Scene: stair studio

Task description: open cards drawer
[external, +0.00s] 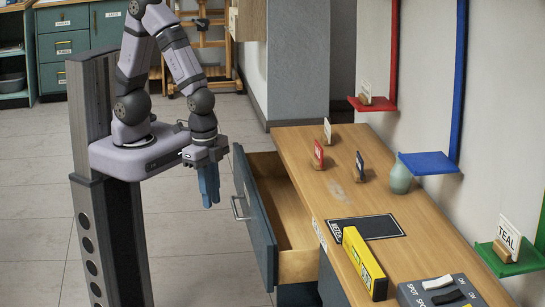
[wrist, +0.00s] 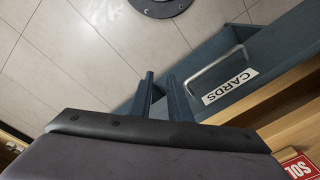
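The cards drawer has a dark blue-grey front (external: 256,215) and a wooden box. In the external view it stands pulled well out of the desk, and the visible part of its inside looks empty. Its metal bar handle (external: 238,208) is on the front. In the wrist view the handle (wrist: 215,68) shows beside the white CARDS label (wrist: 230,86). My gripper (external: 209,200) points down to the left of the drawer front, apart from the handle. In the wrist view its two fingers (wrist: 159,78) are apart with nothing between them.
The wooden desk top (external: 345,200) holds small card stands, a pale vase (external: 400,178), a yellow box (external: 364,263) and a switch panel (external: 438,292). Coloured shelves, one blue (external: 428,163), stick out from the wall. The tiled floor left of the drawer is clear.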

